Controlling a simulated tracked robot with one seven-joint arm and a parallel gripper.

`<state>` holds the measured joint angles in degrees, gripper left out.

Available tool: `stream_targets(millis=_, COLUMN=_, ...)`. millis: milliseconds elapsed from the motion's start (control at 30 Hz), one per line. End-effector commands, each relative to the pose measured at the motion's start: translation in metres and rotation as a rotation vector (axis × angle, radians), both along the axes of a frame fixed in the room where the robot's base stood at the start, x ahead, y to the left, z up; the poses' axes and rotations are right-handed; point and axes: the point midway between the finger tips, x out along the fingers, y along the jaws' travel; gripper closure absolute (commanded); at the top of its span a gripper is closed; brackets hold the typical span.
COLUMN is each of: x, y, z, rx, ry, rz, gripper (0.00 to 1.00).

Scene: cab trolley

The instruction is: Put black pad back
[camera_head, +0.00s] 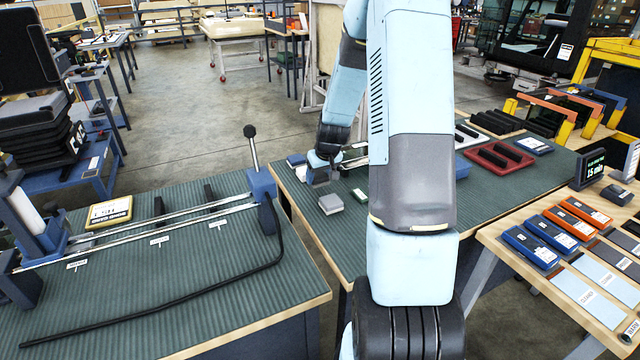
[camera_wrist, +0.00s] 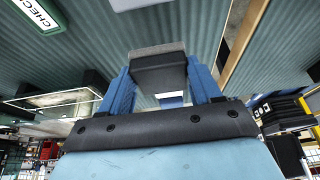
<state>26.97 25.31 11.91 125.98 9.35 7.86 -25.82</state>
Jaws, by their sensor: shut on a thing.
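My gripper (camera_head: 319,176) is low over the green-matted middle table, just behind a small grey block (camera_head: 331,203). In the wrist view my gripper (camera_wrist: 158,72) has its two blue fingers on either side of a dark pad (camera_wrist: 160,76) with a grey face, shut on it. In the head view the held pad is too small and covered to make out clearly. Two black pads stand by the rails on the left table, one further left (camera_head: 158,210) and one nearer the middle (camera_head: 209,193). A red tray (camera_head: 488,163) with black pads lies behind my arm to the right.
A blue clamp block with a black-knobbed lever (camera_head: 262,184) and a black cable stand at the left table's right edge. A CHECK card (camera_wrist: 38,14) lies on the mat near my gripper. Several black bars (camera_head: 497,121) lie at the far right. My arm hides the table's centre.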

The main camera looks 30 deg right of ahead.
Motion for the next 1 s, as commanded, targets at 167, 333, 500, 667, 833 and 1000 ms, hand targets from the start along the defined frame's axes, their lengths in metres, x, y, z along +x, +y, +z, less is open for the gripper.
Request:
stream_targets(millis=167, x=0.006, y=0.000, z=-0.008, rx=0.000, ry=0.000, rz=0.001, gripper=0.65)
stream_targets(millis=333, x=0.006, y=0.000, z=-0.030, rx=0.001, ry=0.002, rz=-0.001, gripper=0.65)
stream_targets(millis=500, x=0.006, y=0.000, z=-0.037, rx=0.000, ry=-0.001, rz=0.001, gripper=0.65)
stream_targets(millis=667, x=0.006, y=0.001, z=-0.037, rx=-0.001, ry=-0.001, rz=0.002, gripper=0.65)
stream_targets(millis=833, x=0.006, y=0.001, z=-0.039, rx=-0.001, ry=-0.001, rz=0.002, gripper=0.31)
stream_targets(millis=1000, x=0.006, y=0.001, z=-0.039, rx=-0.001, ry=-0.001, rz=0.002, gripper=0.15)
